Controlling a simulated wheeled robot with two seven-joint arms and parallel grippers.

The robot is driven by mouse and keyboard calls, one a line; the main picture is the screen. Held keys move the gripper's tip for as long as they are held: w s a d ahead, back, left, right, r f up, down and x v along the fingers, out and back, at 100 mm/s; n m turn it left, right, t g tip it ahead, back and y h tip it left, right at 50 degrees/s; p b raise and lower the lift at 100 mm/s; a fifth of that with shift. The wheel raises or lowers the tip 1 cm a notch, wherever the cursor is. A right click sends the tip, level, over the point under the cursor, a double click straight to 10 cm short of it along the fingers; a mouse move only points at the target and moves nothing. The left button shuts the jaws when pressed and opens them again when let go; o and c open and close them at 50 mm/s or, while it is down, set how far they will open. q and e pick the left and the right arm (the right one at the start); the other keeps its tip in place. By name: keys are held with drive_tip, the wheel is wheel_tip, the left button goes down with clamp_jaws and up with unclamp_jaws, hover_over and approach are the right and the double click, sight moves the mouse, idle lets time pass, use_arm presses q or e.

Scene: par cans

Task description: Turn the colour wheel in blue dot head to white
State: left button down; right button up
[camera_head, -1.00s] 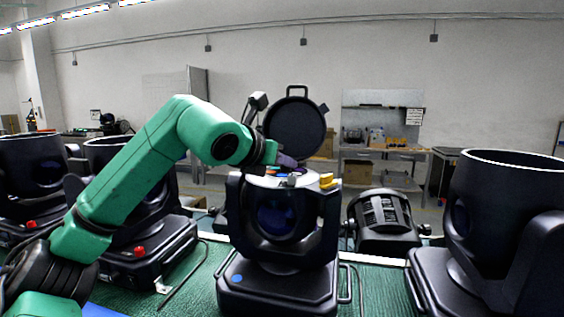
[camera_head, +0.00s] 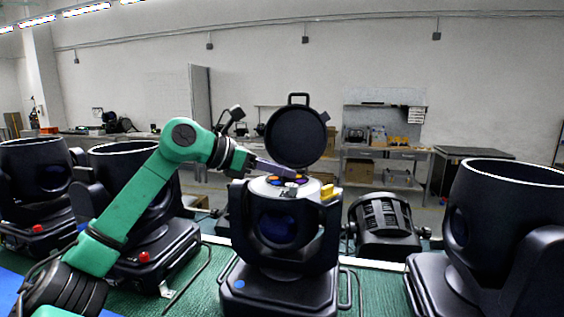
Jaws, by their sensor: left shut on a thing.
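The blue dot head (camera_head: 285,228) is a black moving-head lamp in the middle, with a blue dot (camera_head: 240,284) on its base. Its round lid (camera_head: 296,138) stands open behind its top. In the open top lies the colour wheel (camera_head: 283,182), with orange, purple and pale patches showing. My left gripper (camera_head: 286,170) reaches in from the left above the wheel. It is shut, apparently on the wheel's rim; the contact is too small to see clearly. My right gripper is not in view.
Heads with red dots (camera_head: 143,257) stand at the left, and another large black head (camera_head: 505,225) stands at the right. A smaller ribbed lamp (camera_head: 381,224) is behind the middle head. Green mat (camera_head: 190,300) shows between the bases.

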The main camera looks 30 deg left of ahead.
use_arm(q)
drive_tip(key=m+g+h+p, duration=0.1)
drive_tip(key=p, duration=0.1)
drive_tip(key=m+g+h+p, duration=0.1)
drive_tip(key=m+p, duration=0.1)
drive_tip(key=m+g+h+p, duration=0.1)
drive_tip(key=p, duration=0.2)
drive_tip(key=shift+w+a+r+g+h, duration=0.25)
drive_tip(key=shift+r+g+h, duration=0.05)
drive_tip(key=shift+r+g, duration=0.1)
drive_tip(key=shift+f+m+g+p, duration=0.3)
drive_tip(key=shift+m+g+p, duration=0.1)
drive_tip(key=shift+m+p, duration=0.2)
drive_tip(key=c, duration=0.7)
unclamp_jaws()
drive_tip(key=shift+f, duration=0.1)
drive_tip(key=shift+o, duration=0.2)
drive_tip(key=b+v, duration=0.1)
drive_tip(key=v, duration=0.3)
drive_tip(key=shift+s+a, duration=0.1)
drive_tip(key=shift+a, duration=0.3)
drive_tip(key=p+v, duration=0.1)
drive_tip(key=v, duration=0.9)
